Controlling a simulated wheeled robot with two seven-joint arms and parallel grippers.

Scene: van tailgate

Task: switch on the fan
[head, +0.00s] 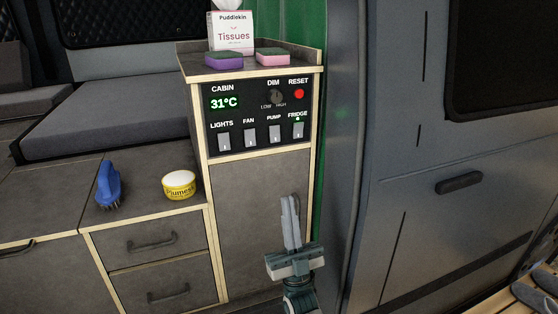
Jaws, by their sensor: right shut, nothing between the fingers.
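The black control panel (235,120) is on the upper front of the cabinet, with a row of light rocker switches. The fan switch (249,138) is second from the left, under the word FAN; no lit lamp shows above it. It lies between the lights switch (223,142) and the pump switch (274,134). My right gripper (290,199) points up in front of the cabinet door, below and to the right of the fan switch. Its fingers are together and empty, apart from the panel in the picture. My left gripper is not in view.
The fridge switch (298,131) has a green lamp above it. A dim knob (276,97) and red reset button (299,94) sit higher. A tissue box (232,33) and two sponges stand on top. A blue brush (108,184) and yellow tub (179,185) are on the lower counter.

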